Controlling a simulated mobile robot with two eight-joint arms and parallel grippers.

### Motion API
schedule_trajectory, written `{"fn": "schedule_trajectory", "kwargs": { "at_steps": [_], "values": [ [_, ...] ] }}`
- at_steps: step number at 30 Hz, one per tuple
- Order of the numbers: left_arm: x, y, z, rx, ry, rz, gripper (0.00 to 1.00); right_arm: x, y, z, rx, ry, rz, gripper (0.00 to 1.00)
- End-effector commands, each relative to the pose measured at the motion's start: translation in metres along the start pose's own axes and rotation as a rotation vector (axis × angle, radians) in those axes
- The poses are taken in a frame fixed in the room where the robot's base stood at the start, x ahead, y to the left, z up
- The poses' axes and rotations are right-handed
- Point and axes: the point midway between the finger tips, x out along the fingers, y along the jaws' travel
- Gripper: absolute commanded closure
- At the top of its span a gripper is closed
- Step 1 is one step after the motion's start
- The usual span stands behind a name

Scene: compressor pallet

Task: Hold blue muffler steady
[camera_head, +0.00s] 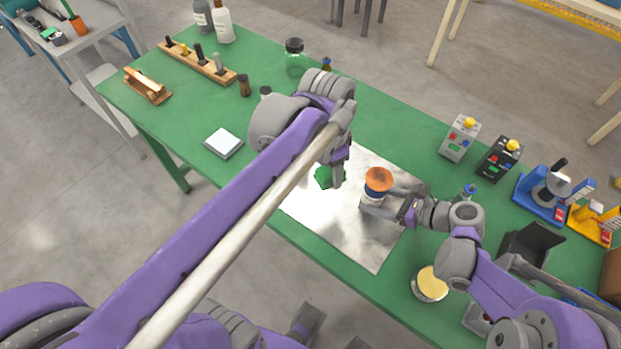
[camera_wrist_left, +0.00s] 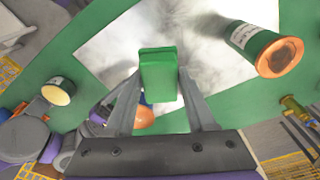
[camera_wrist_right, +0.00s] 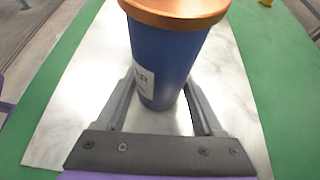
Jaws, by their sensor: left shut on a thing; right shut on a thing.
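The blue muffler (camera_wrist_right: 165,60) is a blue cylinder with an orange top and a white label. It stands upright on the metal sheet (camera_wrist_right: 240,110), and the head view shows its orange top (camera_head: 378,180). My right gripper (camera_head: 375,200) is shut around its sides, with one finger on each side. My left gripper (camera_head: 335,182) is beside it, to the left in the head view, shut on a green block (camera_wrist_left: 158,75). In the left wrist view, the block and fingers hide most of the muffler.
A green cylinder with an orange end (camera_wrist_left: 275,55) shows in the left wrist view. A yellow-topped can (camera_head: 430,284) is near the front edge of the green table (camera_head: 390,120). Grey and black boxes (camera_head: 498,160) stand to the right. A wooden rack (camera_head: 198,62) is at back left.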

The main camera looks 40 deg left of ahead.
Motion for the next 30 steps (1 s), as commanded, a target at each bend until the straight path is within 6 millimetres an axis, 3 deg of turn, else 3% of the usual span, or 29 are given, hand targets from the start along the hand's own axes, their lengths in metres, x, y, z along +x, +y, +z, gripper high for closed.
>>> {"fn": "schedule_trajectory", "kwargs": {
  "at_steps": [1, 6, 12, 20, 30],
  "values": [
    [-0.01, 0.007, -0.019, 0.132, -0.002, 0.016, 0.89, 0.0, 0.0, 0.001, 0.0, -0.001, 0.0, 0.62],
    [-0.038, 0.031, -0.068, 0.581, -0.002, 0.067, 0.89, 0.0, 0.0, 0.001, 0.0, -0.001, 0.0, 0.62],
    [-0.06, 0.056, -0.105, 0.965, 0.01, 0.11, 0.89, 0.0, 0.0, 0.0, 0.0, -0.001, 0.0, 0.62],
    [-0.067, 0.068, -0.117, 1.126, 0.018, 0.128, 0.89, 0.0, 0.0, 0.001, 0.0, -0.001, 0.0, 0.62],
    [-0.042, 0.067, -0.115, 1.125, 0.018, 0.127, 0.89, 0.0, 0.0, 0.0, 0.0, -0.001, 0.0, 0.62]
  ]
}}
